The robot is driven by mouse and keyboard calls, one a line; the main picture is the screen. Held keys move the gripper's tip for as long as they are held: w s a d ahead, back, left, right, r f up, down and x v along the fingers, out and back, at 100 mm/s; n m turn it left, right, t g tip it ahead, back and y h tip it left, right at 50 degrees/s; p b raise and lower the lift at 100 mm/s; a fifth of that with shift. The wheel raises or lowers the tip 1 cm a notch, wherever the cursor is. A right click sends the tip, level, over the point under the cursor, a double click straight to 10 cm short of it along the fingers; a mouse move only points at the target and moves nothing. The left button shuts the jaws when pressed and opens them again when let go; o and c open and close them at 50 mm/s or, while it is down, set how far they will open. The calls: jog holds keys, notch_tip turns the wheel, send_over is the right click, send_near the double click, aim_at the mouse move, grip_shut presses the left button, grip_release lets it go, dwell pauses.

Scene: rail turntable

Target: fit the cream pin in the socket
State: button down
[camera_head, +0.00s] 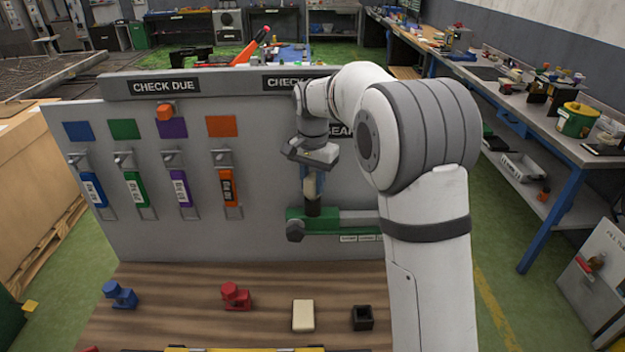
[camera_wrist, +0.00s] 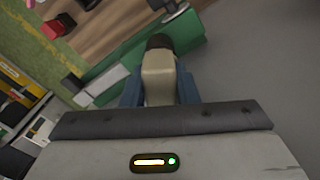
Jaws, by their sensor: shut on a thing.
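My gripper (camera_head: 311,176) is in front of the grey board, just above a green fixture (camera_head: 348,222). In the wrist view its blue fingers (camera_wrist: 159,86) are shut on a cream pin (camera_wrist: 159,72), one on each side. The pin's far end meets a dark round piece (camera_wrist: 159,42) at the green fixture; I cannot tell whether the pin is inside it or only against it. The head view shows this dark piece (camera_head: 313,208) under the pin. A black hollow square block (camera_head: 362,318) stands on the wooden table.
A cream block (camera_head: 303,316), a red piece (camera_head: 236,296) and a blue piece (camera_head: 120,295) are on the wooden table (camera_head: 180,300). Several coloured tags hang on the board (camera_head: 270,170) to the left. A workbench (camera_head: 535,135) runs along the right.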

jog(key=shift+f, duration=0.45)
jog(key=c, duration=1.1)
grip_release()
jog(key=shift+o, duration=0.2)
notch_tip(320, 180, up, 8)
jog(key=shift+f+b, duration=0.1)
jog(key=shift+b, duration=0.55)
